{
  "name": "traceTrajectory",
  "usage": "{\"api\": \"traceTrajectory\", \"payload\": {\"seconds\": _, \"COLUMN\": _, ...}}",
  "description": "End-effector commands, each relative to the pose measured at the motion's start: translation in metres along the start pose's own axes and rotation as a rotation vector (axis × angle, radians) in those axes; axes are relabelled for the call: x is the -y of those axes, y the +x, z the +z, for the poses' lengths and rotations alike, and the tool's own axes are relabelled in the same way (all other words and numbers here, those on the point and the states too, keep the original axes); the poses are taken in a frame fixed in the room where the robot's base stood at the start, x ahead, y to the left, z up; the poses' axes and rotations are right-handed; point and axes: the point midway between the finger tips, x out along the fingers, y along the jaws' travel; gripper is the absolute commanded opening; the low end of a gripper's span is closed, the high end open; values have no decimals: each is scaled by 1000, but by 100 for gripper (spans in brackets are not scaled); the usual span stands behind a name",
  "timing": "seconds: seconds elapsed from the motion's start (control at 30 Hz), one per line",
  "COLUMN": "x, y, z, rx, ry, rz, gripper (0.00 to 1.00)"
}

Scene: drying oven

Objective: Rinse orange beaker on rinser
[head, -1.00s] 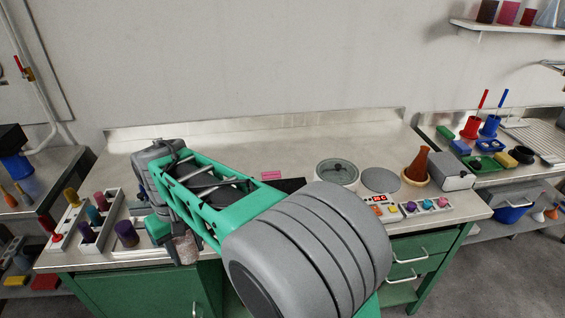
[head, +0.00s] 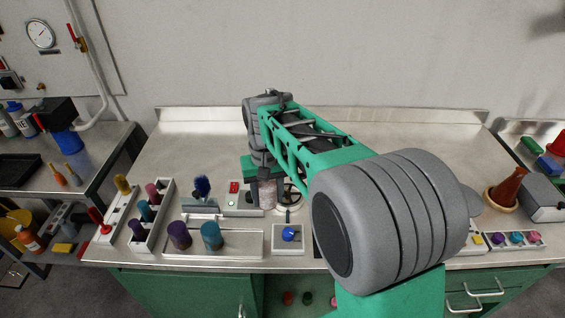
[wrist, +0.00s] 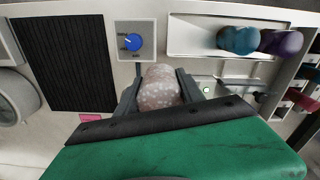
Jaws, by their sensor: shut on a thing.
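My gripper (head: 266,186) is shut on a pale pinkish, speckled vessel (head: 267,194), held roughly upright over the middle of the bench. In the wrist view, this vessel (wrist: 159,84) sits between the two dark fingers of my gripper (wrist: 158,92). Its colour looks pink-grey rather than orange. A round, dark-ringed fixture (head: 292,194) stands just right of the held vessel and is partly hidden by my arm; I cannot tell whether it is the rinser.
A blue-knob panel (head: 288,236) lies in front of my gripper. Left of it, a white tray (head: 180,251) holds purple and teal vessels. The back of the bench is clear.

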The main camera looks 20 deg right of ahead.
Motion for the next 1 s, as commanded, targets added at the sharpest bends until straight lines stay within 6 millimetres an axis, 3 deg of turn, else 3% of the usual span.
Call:
{"api": "traceTrajectory", "payload": {"seconds": 0.2, "x": -52, "y": 14, "z": -68, "rx": 6, "ry": 357, "rz": 1, "gripper": 7}}
{"api": "traceTrajectory", "payload": {"seconds": 0.3, "x": -70, "y": 23, "z": -86, "rx": 5, "ry": 466, "rz": 1, "gripper": 7}}
{"api": "traceTrajectory", "payload": {"seconds": 0.7, "x": -78, "y": 57, "z": -93, "rx": 1, "ry": 516, "rz": 1, "gripper": 7}}
{"api": "traceTrajectory", "payload": {"seconds": 1.0, "x": -78, "y": 59, "z": -93, "rx": 1, "ry": 514, "rz": 1, "gripper": 7}}
